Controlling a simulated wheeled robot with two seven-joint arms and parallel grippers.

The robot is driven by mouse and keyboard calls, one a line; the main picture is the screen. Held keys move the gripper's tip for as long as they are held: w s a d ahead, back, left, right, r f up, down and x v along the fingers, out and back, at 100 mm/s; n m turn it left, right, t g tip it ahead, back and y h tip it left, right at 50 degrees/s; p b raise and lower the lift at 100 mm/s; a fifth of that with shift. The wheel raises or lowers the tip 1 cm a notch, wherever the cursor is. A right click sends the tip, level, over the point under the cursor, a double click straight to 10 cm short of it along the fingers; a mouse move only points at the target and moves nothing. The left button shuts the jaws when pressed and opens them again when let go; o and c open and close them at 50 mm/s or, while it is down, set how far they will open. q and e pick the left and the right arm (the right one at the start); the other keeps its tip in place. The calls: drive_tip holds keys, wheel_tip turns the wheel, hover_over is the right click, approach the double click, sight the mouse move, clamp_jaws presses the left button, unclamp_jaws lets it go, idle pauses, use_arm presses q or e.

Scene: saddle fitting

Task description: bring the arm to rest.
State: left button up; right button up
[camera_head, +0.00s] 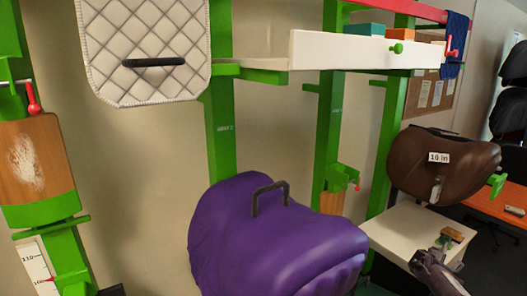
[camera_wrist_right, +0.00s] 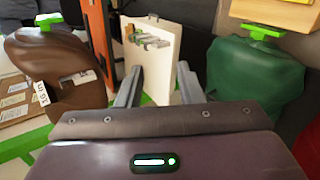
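My right gripper (camera_head: 443,242) shows at the lower right of the head view, in front of a white shelf (camera_head: 405,225). In the right wrist view its two fingers (camera_wrist_right: 160,82) stand apart with nothing between them. A small wooden-topped item with green parts (camera_head: 452,234) shows just beyond the fingertips in the head view. In the wrist view, a similar item (camera_wrist_right: 150,40) lies on the white board (camera_wrist_right: 160,65) beyond the fingers, apart from them. My left gripper is in neither view.
A purple covered saddle (camera_head: 275,240) with a dark handle fills the lower middle. A brown saddle (camera_head: 430,165) tagged "16 in" is above the shelf; it also shows in the wrist view (camera_wrist_right: 45,70). A green saddle (camera_wrist_right: 250,80) is right of the fingers. A quilted pad (camera_head: 145,50) hangs upper left.

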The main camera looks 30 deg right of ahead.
drive_tip(key=s+a+f+n+t+y, duration=0.1)
drive_tip(key=s+a+f+n, duration=0.1)
drive_tip(key=s+f, duration=0.65)
drive_tip(key=s+a+f+n+y, duration=0.15)
drive_tip(key=s+f, duration=0.45)
drive_tip(key=s, duration=0.6)
drive_tip(key=s+a+f+m+y, duration=0.1)
drive_tip(key=s+a+f+y, duration=0.15)
drive_tip(key=a+f, duration=0.9)
drive_tip(key=s+a+f+m+y, duration=0.1)
drive_tip(key=s+a+f, duration=0.3)
drive_tip(key=a+f, duration=0.8)
drive_tip(key=s+a+f+m+y, duration=0.1)
drive_tip(key=a+f+y, duration=0.1)
drive_tip(key=a, duration=1.5)
drive_tip(key=s+a+f+y, duration=0.1)
drive_tip(key=a+f+y, duration=0.15)
drive_tip(key=a, duration=1.55)
wheel_tip(320, 180, down, 13)
drive_tip(key=b, duration=1.4)
drive_tip(key=shift+s+a+g, duration=0.15)
drive_tip(key=shift+a+g, duration=0.2)
drive_tip(key=shift+g, duration=0.05)
